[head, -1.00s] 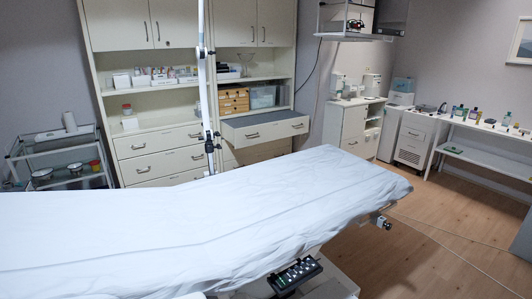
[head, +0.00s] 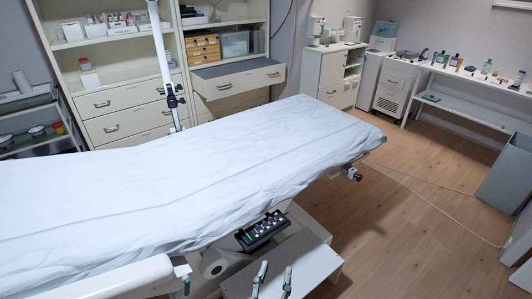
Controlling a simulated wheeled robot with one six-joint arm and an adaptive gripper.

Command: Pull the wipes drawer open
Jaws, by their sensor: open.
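My gripper (head: 273,282) shows at the bottom edge of the head view as two separate, greenish fingertips. It is open, with nothing seen between the tips, and the rest of it is out of view. No drawer carries a readable wipes label. The back cabinet has a drawer (head: 238,82) with a bar handle under a grey top, standing forward of the shelves. Left of it is a stack of white drawers (head: 115,106) with handles. These drawers are far beyond the couch from my gripper.
The couch (head: 200,170) with a white sheet lies between me and the cabinets. A button panel (head: 262,230) sits at its near side, above a white flat-topped block (head: 305,262). A cable (head: 420,195) crosses the wooden floor at right. A grey bin (head: 505,170) stands there.

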